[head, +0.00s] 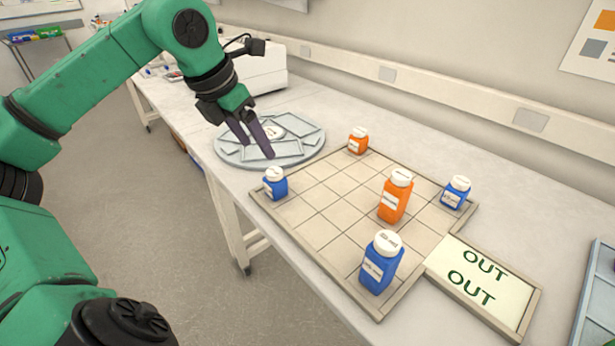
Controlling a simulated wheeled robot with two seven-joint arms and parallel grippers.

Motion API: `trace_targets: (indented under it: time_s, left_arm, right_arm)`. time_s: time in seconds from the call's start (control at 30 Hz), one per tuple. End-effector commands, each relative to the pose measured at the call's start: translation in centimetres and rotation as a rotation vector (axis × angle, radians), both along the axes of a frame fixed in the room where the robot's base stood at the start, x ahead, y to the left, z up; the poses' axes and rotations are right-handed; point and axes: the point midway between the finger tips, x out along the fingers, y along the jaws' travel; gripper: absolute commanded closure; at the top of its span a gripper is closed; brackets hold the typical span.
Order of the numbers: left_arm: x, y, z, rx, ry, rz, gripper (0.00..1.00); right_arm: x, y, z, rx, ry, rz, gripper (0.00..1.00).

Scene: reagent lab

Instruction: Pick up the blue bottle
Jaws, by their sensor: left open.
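Three blue bottles with white caps stand upright on a gridded tray (322,238). One blue bottle (279,188) is at the tray's far left corner, a larger-looking blue bottle (376,277) is at the near edge, and another blue bottle (453,196) is at the right edge. My left gripper (256,146) is open and empty. It points down over the round grey turntable, above and left of the far left blue bottle and apart from it. My right gripper is not in view.
An orange bottle (394,201) stands mid-right on the tray, and another orange bottle (358,143) stands at its far corner. An OUT panel (463,294) adjoins the tray's right side. The round turntable (312,134) lies behind. A grey-blue rack (597,300) is at the right edge.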

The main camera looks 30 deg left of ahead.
Motion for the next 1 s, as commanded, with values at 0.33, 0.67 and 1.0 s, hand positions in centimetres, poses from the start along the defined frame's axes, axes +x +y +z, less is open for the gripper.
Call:
trace_targets:
  time_s: [0.33,0.67,1.0]
  left_arm:
    - [3.0,-0.5,-7.1,-0.008,0.007,-0.002,0.28]
    - [5.3,-0.6,-10.9,-0.015,0.004,-0.003,0.28]
    - [5.9,-0.5,-13.0,-0.007,0.002,-0.002,0.36]
  right_arm:
    - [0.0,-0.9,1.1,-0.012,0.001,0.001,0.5]
    - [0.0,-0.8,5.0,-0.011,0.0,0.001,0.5]
    - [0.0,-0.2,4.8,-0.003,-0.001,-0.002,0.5]
